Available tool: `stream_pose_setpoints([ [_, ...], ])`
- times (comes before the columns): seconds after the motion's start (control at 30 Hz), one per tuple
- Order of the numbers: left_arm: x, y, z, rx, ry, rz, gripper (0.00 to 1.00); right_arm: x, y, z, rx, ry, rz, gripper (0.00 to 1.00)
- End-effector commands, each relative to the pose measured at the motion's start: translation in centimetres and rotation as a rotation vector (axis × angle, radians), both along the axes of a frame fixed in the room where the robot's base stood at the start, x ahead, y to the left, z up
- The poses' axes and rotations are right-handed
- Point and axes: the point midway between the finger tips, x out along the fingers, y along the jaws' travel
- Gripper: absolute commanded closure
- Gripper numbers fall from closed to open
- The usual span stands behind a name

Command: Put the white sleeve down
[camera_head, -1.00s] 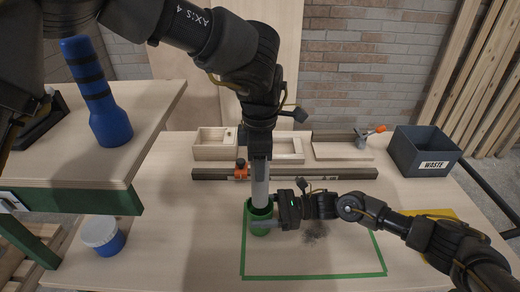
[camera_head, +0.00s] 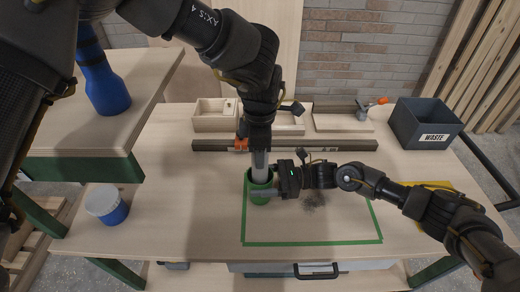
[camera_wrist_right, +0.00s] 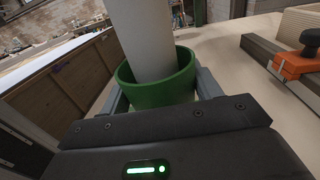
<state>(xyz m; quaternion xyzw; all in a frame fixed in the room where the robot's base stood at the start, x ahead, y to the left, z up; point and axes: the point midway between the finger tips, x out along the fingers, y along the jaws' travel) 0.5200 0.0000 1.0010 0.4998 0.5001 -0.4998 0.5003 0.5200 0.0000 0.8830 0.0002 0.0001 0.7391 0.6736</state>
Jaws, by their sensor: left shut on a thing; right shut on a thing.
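The white sleeve (camera_wrist_right: 142,35) is a pale upright tube. Its lower end is inside a green cup (camera_wrist_right: 158,92), slightly tilted in the right wrist view; the cup hides its bottom. In the head view the sleeve (camera_head: 260,163) shows as a short length between my left gripper (camera_head: 258,148) and the green cup (camera_head: 258,197). My left gripper is shut on the sleeve from above, its fingertips hard to make out. My right gripper (camera_head: 264,192) reaches in from the right and is shut on the green cup, one finger along each side.
A green taped outline (camera_head: 312,242) marks the bench, with a dark smudge inside. Behind are a rail (camera_head: 320,145), wooden trays (camera_head: 214,122) and a WASTE bin (camera_head: 420,125). A blue jar with a white lid (camera_head: 106,205) stands left, below a raised table with a blue bottle (camera_head: 104,88).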

Motion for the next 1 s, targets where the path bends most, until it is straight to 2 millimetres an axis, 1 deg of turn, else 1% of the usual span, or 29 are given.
stream_pose_setpoints([
  [0.03,-0.01,-0.01,0.00,0.000,0.000,0.000,0.57,0.00,0.00,0.02,0.000,0.000,0.000,0.59],
  [0.2,-0.01,-0.01,0.01,0.000,0.000,0.000,0.36,0.00,0.00,0.02,0.000,0.000,0.000,0.59],
  [1.0,-0.02,-0.03,0.02,0.000,0.000,-0.001,0.36,0.01,0.01,0.04,0.001,-0.001,0.000,0.59],
])
